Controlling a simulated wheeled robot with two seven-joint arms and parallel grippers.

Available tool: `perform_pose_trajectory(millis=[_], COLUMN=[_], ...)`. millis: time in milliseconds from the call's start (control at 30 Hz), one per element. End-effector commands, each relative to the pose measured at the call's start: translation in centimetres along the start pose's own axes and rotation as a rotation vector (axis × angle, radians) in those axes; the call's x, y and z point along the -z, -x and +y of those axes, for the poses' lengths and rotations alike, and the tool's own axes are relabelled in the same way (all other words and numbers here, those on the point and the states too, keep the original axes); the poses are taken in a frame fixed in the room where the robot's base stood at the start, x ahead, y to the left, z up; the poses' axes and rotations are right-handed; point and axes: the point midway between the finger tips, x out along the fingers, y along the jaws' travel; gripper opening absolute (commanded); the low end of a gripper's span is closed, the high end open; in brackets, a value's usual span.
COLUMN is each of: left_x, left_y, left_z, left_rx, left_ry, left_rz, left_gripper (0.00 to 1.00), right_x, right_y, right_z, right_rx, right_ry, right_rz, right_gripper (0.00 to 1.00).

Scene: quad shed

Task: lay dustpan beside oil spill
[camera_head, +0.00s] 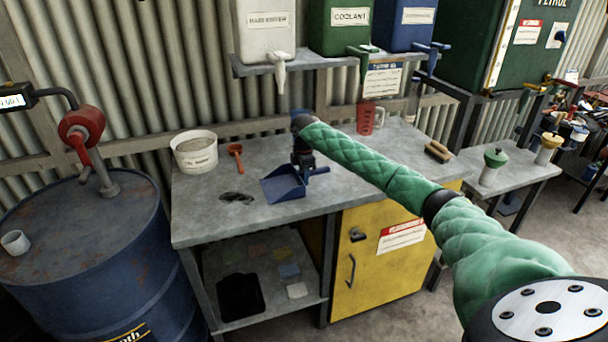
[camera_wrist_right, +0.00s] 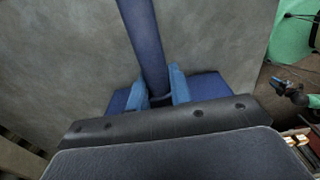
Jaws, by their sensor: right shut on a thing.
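A blue dustpan (camera_head: 284,186) is at the grey workbench top, just right of a dark oil spill (camera_head: 237,198). I cannot tell whether it touches the surface. My right gripper (camera_head: 303,164) is above the dustpan, at its handle. In the right wrist view, the gripper's blue fingertips (camera_wrist_right: 161,86) are shut on the dustpan's handle (camera_wrist_right: 146,40), and parts of the pan show behind the dark gripper body. The oil spill does not show clearly in the wrist view. My left gripper is not in view.
A white bucket (camera_head: 195,153) and a red scoop-like tool (camera_head: 235,156) stand behind the spill. A red jug (camera_head: 369,118) and a brush (camera_head: 438,151) are further right. A blue drum (camera_head: 85,255) stands left of the workbench (camera_head: 211,232). The bench front is clear.

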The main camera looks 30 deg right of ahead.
Motion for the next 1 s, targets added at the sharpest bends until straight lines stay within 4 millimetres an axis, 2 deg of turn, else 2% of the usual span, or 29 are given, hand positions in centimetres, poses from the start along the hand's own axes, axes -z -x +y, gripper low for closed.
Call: perform_pose_trajectory(millis=[400, 433, 533, 867, 1000], left_x=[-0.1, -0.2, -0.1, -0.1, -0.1], left_y=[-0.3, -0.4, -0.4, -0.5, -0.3], left_z=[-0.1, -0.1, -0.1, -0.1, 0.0], left_rx=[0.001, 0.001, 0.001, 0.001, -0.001], left_ry=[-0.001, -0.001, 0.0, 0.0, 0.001], left_rz=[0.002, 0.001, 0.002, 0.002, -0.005], left_gripper=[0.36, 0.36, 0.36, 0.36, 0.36], right_x=[0.0, 0.0, 0.0, 0.0, 0.0], right_y=[-0.4, -0.5, -0.5, -0.4, 0.5], right_z=[0.0, 0.0, 0.0, 0.0, 0.0], right_rx=[0.0, 0.0, 0.0, 0.0, -0.002], right_ry=[0.0, 0.0, 0.0, 0.0, 0.001], right_rz=[0.0, 0.0, 0.0, 0.0, 0.001], right_gripper=[0.0, 0.23, 0.42, 0.42, 0.42])
